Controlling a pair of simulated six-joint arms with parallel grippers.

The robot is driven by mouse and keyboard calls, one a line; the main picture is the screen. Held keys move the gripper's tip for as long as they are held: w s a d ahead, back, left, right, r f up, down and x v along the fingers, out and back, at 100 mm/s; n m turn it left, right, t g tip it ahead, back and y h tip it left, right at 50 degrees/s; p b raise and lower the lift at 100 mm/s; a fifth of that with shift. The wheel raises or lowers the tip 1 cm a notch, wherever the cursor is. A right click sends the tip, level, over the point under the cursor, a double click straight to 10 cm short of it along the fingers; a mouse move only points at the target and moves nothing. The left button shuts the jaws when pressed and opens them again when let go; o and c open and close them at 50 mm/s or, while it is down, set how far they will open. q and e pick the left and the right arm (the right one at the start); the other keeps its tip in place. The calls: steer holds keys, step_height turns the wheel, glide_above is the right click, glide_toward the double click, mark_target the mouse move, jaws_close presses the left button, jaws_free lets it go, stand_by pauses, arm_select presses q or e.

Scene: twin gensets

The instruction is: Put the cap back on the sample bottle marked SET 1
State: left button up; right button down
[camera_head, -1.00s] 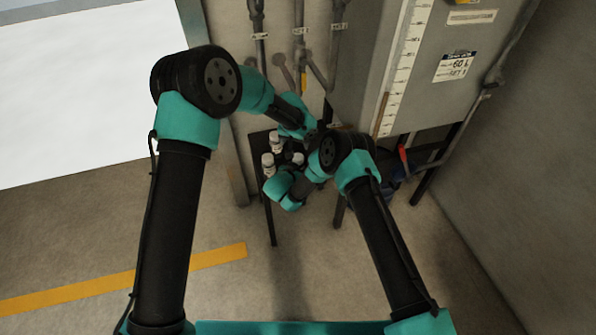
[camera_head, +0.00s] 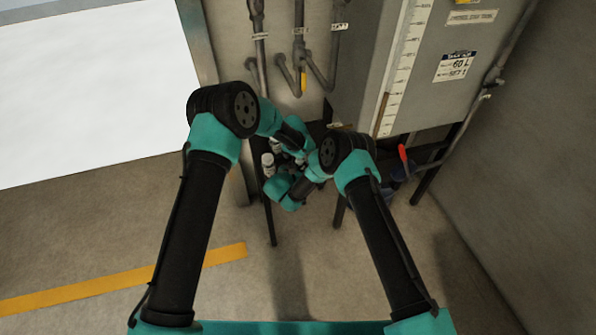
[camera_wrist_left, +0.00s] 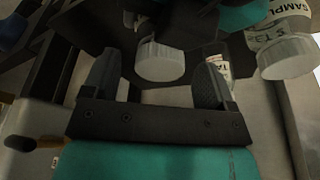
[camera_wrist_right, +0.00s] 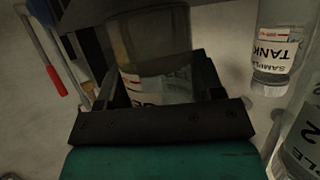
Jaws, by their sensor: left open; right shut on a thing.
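In the right wrist view my right gripper (camera_wrist_right: 158,85) is shut on a clear sample bottle (camera_wrist_right: 150,35) with a label. Only part of that lettering shows, apparently "SE". In the left wrist view my left gripper (camera_wrist_left: 157,85) is open, with a ribbed white cap (camera_wrist_left: 160,62) between its spread fingers. Dark parts hide what lies behind the cap, so I cannot tell whether it is seated on the held bottle. In the head view both grippers meet over the small dark stand and are largely hidden by my wrists.
A capped bottle marked SAMPLE (camera_wrist_left: 285,55) is close right of my left gripper. A TANK bottle (camera_wrist_right: 275,50) and one marked 2 (camera_wrist_right: 300,145) stand right of my right gripper. A grey tank (camera_head: 450,75), pipes (camera_head: 300,50) and a red-handled part (camera_head: 403,155) are nearby.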

arm_select(q)
steer(key=shift+c, duration=0.4)
steer(key=c, duration=1)
steer(key=o, duration=1)
steer(key=shift+r, duration=2.3)
steer(key=o, duration=0.5)
